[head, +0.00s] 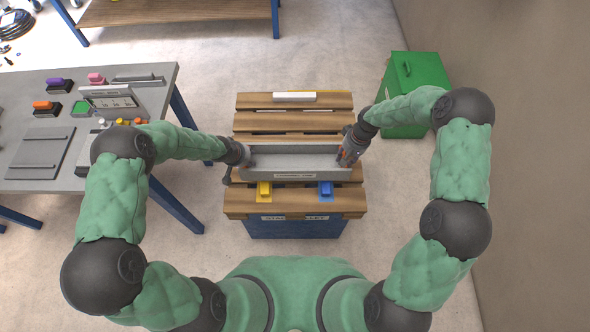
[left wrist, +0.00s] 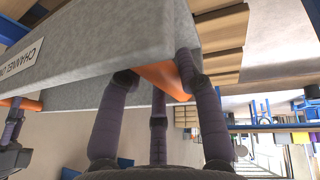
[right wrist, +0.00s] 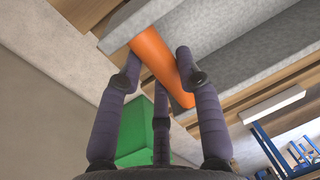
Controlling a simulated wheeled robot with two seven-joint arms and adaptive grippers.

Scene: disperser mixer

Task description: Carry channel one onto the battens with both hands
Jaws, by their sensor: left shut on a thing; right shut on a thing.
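Channel one (head: 296,162) is a long grey trough with a label on its front wall. It lies crosswise over the wooden slats (head: 295,118) of a stand; I cannot tell whether it touches them. My left gripper (head: 245,156) is at its left end, shut on an orange handle (left wrist: 165,76) in the left wrist view. My right gripper (head: 346,157) is at its right end, shut on another orange handle (right wrist: 160,62) in the right wrist view. The channel looks about level. Its label (left wrist: 22,58) also shows in the left wrist view. Its underside is hidden in the head view.
A white bar (head: 294,97) lies on the back slats. A grey table (head: 80,150) with coloured parts stands left. A green bin (head: 418,75) stands behind right.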

